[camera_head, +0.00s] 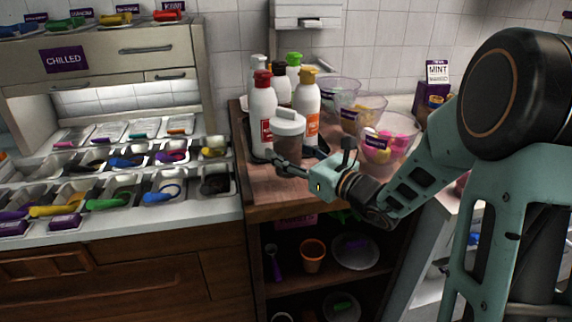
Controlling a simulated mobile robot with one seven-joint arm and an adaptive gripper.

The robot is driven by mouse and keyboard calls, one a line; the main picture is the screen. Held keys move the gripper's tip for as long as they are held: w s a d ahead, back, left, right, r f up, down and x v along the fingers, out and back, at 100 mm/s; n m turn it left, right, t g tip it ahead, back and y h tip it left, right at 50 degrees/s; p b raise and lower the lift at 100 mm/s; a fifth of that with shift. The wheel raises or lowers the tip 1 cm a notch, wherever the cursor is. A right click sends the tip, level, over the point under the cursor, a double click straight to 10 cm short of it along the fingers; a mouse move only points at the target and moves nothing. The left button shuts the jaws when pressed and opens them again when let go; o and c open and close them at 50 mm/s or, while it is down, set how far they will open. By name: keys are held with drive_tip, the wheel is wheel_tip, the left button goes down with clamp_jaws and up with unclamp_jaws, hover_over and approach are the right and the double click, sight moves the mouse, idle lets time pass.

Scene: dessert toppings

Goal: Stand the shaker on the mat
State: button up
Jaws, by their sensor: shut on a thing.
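The shaker (288,127) is a clear, brownish-filled container with a pale grey lid. It is upright, in front of several sauce bottles. My gripper (290,163) is at its lower part, coming from the right, and is shut on it. One dark finger crosses in front of the shaker's lower end, so its base is hidden and I cannot tell whether it touches anything. A dark flat piece, possibly the mat (321,148), shows under and beside the bottles on the wooden counter; most of it is hidden by the bottles, the shaker and my gripper.
Sauce bottles (263,108) with red, green and yellow caps stand close behind the shaker. Clear bowls (388,140) stand to the right, near my arm. Bare wooden counter (268,190) lies in front. A chilled topping counter (120,190) is at the left.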

drive_tip(key=shift+w+a+f+b, duration=0.1)
drive_tip(key=shift+f+b, duration=0.25)
drive_tip(key=shift+f, duration=1.3)
drive_tip(key=shift+f, duration=0.25)
drive_tip(key=o, duration=1.4)
drive_tip(key=shift+o, duration=0.2)
drive_tip(key=shift+r, duration=0.15)
drive_tip(key=p+v, duration=0.1)
drive_tip(key=v, duration=1.1)
